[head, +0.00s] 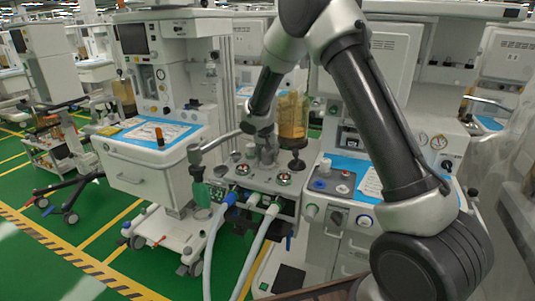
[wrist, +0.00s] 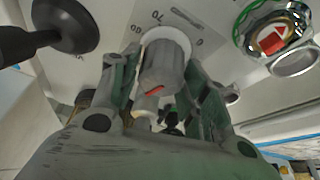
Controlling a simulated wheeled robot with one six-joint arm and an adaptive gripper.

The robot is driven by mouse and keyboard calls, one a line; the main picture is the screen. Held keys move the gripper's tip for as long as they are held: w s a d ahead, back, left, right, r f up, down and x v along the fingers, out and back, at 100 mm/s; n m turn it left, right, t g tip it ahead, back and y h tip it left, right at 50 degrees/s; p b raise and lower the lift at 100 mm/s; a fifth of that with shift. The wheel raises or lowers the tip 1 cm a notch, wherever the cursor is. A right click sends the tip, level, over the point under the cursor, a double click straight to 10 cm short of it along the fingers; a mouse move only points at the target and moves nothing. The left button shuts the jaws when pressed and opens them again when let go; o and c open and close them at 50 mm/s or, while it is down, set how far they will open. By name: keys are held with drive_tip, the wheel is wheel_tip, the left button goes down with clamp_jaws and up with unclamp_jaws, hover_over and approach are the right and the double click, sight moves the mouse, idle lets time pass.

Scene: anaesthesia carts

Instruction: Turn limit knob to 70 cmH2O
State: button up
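The limit knob (wrist: 165,65) is a grey cylinder with a red mark near its near end and a white collar at its base. Printed scale figures, a 70 among them, show beside the collar in the wrist view. My gripper (wrist: 163,75) has one finger on each side of the knob, and both appear to touch its sides. In the head view my gripper (head: 266,152) points down at the cart's shelf panel and hides the knob. Where the red mark points against the scale is hard to read.
A green-ringed dial with a red triangle (wrist: 275,38) stands to the right of the knob. A black round part (wrist: 65,25) is at the left. In the head view an amber canister (head: 293,115) stands close behind my gripper, and pale hoses (head: 258,245) hang in front.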

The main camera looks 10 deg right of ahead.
drive_tip(key=shift+o, duration=0.7)
drive_tip(key=shift+r, duration=0.15)
drive_tip(key=v, duration=1.1)
drive_tip(key=shift+s+r, duration=0.2)
drive_tip(key=shift+r, duration=0.1)
